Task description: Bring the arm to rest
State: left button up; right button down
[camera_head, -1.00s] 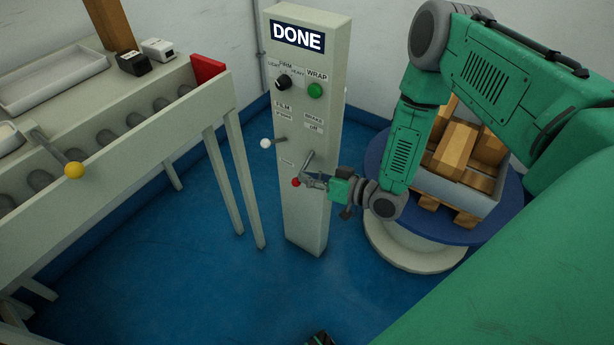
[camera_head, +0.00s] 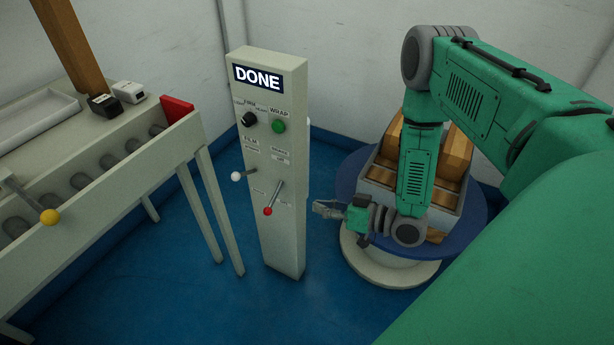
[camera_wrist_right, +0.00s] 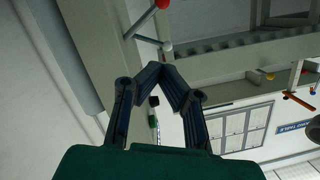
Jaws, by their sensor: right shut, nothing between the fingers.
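My right arm (camera_head: 418,165) is green with grey joints and comes in from the right. My right gripper (camera_head: 322,209) is shut and empty, a little right of the control post (camera_head: 283,235) and apart from it. In the right wrist view its fingertips (camera_wrist_right: 167,68) meet with nothing between them. The post carries a DONE display (camera_head: 258,78), a green WRAP button (camera_head: 278,126), a black knob (camera_head: 249,119), a white-tipped lever (camera_head: 237,176) and a red-tipped lever (camera_head: 268,211). The red-tipped lever stands clear of the gripper. My left gripper is not in view.
A blue turntable (camera_head: 467,230) with a box of brown cartons (camera_head: 457,153) stands behind my right arm. At left is a roller table (camera_head: 150,165) with a red block (camera_head: 177,108) and a yellow-tipped lever (camera_head: 48,217). Blue floor (camera_head: 165,295) is open in front of the post.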

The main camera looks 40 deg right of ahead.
jog(key=s+a+f+g+h+p, duration=0.1)
jog(key=s+a+f+g+h, duration=0.2)
jog(key=s+a+f+g, duration=0.3)
pick_arm(q)
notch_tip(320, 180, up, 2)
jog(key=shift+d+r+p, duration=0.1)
jog(key=shift+p, duration=0.35)
pick_arm(e)
jog(key=s+r+g+h, duration=0.2)
jog(key=s+g+h, duration=0.2)
jog(key=s, duration=1.1)
jog(key=g, duration=0.3)
jog(key=shift+a+r+h, duration=0.3)
jog(key=shift+a+r, duration=0.05)
jog(key=shift+r, duration=0.05)
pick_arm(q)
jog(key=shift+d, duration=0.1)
pick_arm(e)
jog(key=shift+d, duration=0.1)
